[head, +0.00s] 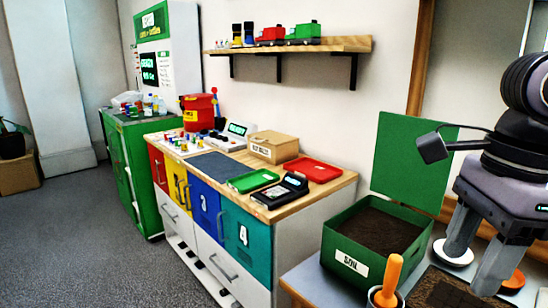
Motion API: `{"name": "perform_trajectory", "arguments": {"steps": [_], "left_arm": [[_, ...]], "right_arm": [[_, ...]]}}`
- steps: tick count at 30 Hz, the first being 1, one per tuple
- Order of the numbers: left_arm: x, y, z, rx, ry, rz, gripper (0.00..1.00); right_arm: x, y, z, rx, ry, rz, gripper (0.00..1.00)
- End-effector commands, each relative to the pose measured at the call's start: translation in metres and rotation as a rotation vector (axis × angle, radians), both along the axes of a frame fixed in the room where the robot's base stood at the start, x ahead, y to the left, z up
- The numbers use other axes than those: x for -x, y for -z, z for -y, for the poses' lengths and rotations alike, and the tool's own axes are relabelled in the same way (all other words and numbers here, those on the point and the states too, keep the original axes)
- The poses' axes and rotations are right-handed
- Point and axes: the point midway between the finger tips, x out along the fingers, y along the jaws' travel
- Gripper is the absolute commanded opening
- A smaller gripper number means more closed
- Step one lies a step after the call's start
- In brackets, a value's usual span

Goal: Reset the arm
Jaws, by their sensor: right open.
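My right arm comes in at the right edge. Its gripper (473,264) points down with its two grey fingers apart and nothing seen between them. It is over the right part of the grey work surface (308,284), to the right of the green soil box (349,263). One fingertip shows beside a white round piece (453,253); I cannot tell whether they touch. My left gripper is out of the picture.
An orange-handled tool (389,280) stands in a cup near the front edge. A dark tray (440,291) lies below the gripper. A green panel (412,160) stands behind the soil box. A counter with drawers (243,240) is further left; open floor (85,235) lies beyond.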

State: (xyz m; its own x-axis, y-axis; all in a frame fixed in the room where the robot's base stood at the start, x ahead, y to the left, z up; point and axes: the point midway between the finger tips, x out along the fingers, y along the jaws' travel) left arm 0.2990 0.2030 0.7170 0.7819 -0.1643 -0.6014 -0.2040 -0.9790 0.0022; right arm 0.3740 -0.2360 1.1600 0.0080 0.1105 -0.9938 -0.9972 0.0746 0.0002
Motion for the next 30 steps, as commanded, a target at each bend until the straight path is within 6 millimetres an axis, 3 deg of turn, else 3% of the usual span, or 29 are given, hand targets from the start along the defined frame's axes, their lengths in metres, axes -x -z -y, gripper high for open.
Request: {"name": "perform_trajectory", "arguments": {"steps": [1,9,13,18,24,30], "left_arm": [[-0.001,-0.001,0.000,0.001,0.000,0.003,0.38],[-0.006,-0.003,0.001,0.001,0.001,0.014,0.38],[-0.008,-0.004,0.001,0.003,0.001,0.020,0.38],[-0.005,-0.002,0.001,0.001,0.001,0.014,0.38],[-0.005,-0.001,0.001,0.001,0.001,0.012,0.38],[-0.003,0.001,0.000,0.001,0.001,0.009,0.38]], "right_arm": [[0.000,0.002,-0.002,-0.009,-0.004,-0.007,0.55],[0.019,0.043,-0.087,-0.393,-0.064,-0.242,0.55],[0.033,0.049,-0.127,-0.621,-0.045,-0.396,0.55],[0.045,0.043,-0.170,-0.932,0.045,-0.625,0.55],[0.037,0.028,-0.196,-1.279,0.247,-0.912,0.55],[0.004,0.028,-0.195,-1.589,0.553,-1.202,0.55]]}}
